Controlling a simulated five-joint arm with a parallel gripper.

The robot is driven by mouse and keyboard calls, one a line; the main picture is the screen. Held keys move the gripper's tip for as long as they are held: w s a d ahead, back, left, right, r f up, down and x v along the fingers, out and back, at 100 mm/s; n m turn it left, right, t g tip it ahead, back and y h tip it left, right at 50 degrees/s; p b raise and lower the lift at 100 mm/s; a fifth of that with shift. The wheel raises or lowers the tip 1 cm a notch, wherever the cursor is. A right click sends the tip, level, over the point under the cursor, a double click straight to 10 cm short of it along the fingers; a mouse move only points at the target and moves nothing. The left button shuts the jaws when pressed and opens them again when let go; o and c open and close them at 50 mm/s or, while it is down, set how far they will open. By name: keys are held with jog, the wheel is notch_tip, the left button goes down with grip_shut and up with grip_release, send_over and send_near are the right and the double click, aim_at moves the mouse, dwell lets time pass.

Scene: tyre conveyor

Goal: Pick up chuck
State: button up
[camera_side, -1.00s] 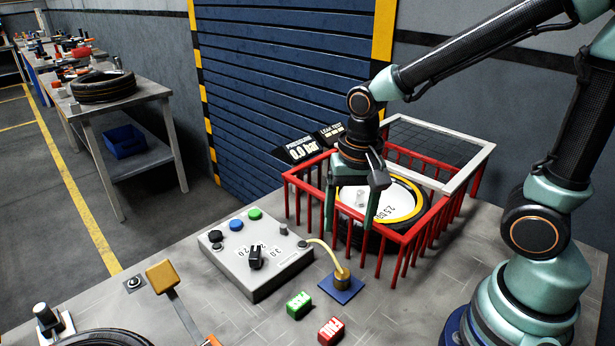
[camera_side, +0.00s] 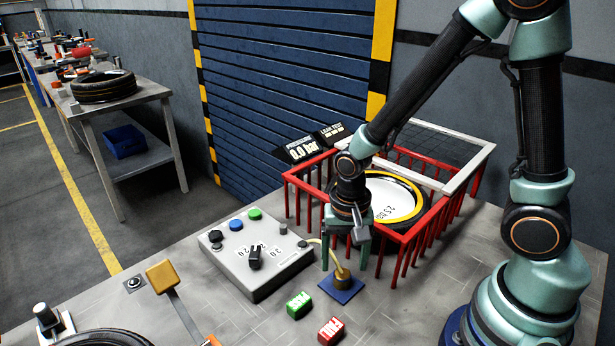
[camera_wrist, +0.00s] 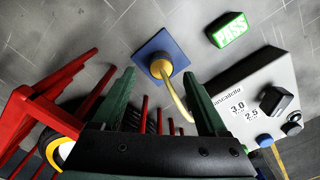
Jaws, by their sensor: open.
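The chuck (camera_side: 342,278) is a small brass-coloured fitting with a yellow hose. It stands on a blue square pad (camera_side: 343,292) on the bench, in front of the red cage. In the wrist view the chuck (camera_wrist: 158,68) and its blue pad (camera_wrist: 170,44) lie ahead, between the lines of my fingers. My gripper (camera_side: 346,258) is open, pointing down, with its green fingers just above and behind the chuck. It also shows open in the wrist view (camera_wrist: 160,95). Nothing is between its fingertips.
A grey control box (camera_side: 262,262) with knobs and buttons stands left of the chuck. A red cage (camera_side: 400,240) holding a tyre (camera_side: 395,195) stands close behind. Green PASS (camera_side: 299,305) and red FAIL (camera_side: 331,331) blocks lie in front. A yellow-headed mallet-like tool (camera_side: 163,277) is at left.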

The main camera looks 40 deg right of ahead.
aim_at(342, 273)
jog(key=shift+a+f, duration=0.15)
jog(key=shift+f, duration=1.8)
jog(key=shift+c, duration=0.3)
grip_shut()
